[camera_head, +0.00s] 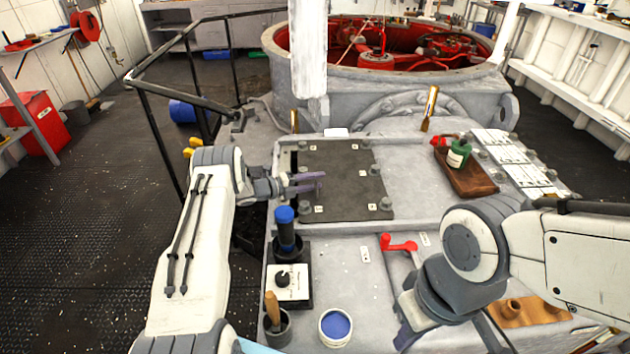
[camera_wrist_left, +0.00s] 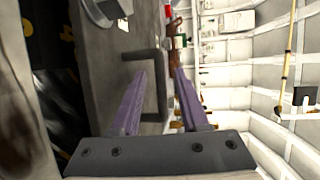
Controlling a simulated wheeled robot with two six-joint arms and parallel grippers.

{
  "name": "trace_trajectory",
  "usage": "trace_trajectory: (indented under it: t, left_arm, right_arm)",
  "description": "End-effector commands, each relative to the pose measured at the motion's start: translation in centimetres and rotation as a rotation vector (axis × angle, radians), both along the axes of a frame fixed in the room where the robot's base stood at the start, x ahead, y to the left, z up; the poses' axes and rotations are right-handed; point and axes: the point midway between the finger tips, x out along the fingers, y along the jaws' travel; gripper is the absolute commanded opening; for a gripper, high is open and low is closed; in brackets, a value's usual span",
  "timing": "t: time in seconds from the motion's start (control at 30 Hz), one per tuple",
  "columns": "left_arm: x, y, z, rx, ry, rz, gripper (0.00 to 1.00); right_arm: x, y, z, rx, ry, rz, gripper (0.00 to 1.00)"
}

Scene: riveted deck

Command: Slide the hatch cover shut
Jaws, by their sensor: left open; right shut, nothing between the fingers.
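The hatch cover (camera_head: 352,163) is a dark, flat plate with bolts and small white labels, lying on the grey deck panel. A narrow dark gap (camera_head: 284,160) shows along its left side. My left gripper (camera_head: 322,183) is open over the cover's left part, with purple fingers pointing right. In the left wrist view, a dark U-shaped handle (camera_wrist_left: 162,75) stands up from the plate between the two open fingers (camera_wrist_left: 160,92); I cannot tell if they touch it.
A brown tray (camera_head: 478,186) with a green bottle (camera_head: 458,152) sits right of the cover. A red lever (camera_head: 399,243), a blue-topped cylinder (camera_head: 285,228), a knob box (camera_head: 290,284) and a blue-filled tin (camera_head: 336,326) stand nearer. A round open hatch (camera_head: 385,95) is behind.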

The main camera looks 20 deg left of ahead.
Motion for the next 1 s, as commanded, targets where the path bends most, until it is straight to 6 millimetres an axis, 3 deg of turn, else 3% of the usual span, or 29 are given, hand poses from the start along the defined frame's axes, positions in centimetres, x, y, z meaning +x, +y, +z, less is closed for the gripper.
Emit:
trace_trajectory:
  t: [0.27,0.4,1.0]
  left_arm:
    - [0.12,-0.14,-0.05,-0.001,0.001,0.000,0.45]
    - [0.11,-0.12,-0.05,-0.001,0.001,0.000,0.00]
    - [0.09,-0.09,-0.05,-0.001,0.001,0.000,0.00]
  right_arm:
    - [0.00,0.00,0.01,0.000,0.000,0.000,0.00]
    - [0.00,0.00,0.01,0.000,0.000,0.000,0.00]
    - [0.00,0.00,0.01,0.000,0.000,0.000,0.00]
